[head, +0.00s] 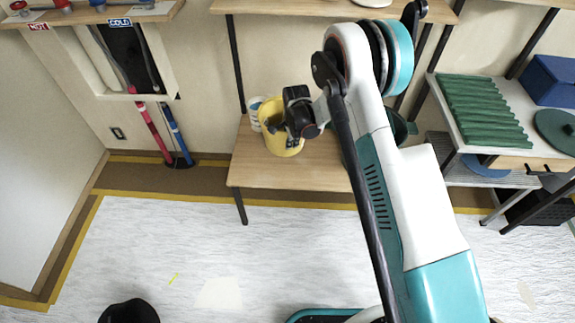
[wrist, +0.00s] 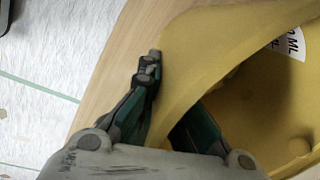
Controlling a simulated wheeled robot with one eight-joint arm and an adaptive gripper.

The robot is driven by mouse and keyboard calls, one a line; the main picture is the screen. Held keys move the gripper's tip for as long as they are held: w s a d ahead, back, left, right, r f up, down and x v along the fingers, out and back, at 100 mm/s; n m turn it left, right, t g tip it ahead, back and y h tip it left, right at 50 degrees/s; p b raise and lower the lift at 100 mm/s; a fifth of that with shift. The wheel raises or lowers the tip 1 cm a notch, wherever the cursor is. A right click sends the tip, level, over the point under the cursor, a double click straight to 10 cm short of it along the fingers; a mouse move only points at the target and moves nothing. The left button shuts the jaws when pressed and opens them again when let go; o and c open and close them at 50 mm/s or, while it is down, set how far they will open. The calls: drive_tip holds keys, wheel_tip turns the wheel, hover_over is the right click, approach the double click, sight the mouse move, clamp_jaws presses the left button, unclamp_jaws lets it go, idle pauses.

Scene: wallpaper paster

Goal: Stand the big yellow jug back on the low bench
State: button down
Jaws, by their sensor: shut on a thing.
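The big yellow jug (head: 283,143) is over the left part of the low wooden bench (head: 250,177) in the head view, looking about upright. Whether its base touches the bench top I cannot tell. My gripper (wrist: 172,100) is shut on the jug's wall at the rim: in the wrist view one finger is outside the yellow wall (wrist: 195,55) and the other is on the inner side. In the head view my wrist hides part of the jug's right side. The pale wood of the bench (wrist: 110,85) shows beside the jug in the wrist view.
A white tub (head: 255,108) stands close behind the jug's left side. A dark green container (head: 400,130) is on the bench's right, partly behind my arm. A shelf unit (head: 465,135) stands to the right. The bench's front left and the floor before it are clear.

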wheel_tip(320, 180, down, 12)
drive_tip(key=b, duration=0.4)
drive_tip(key=shift+f, duration=0.25)
drive_tip(key=shift+r, duration=0.1)
drive_tip(key=c, duration=1.8)
unclamp_jaws()
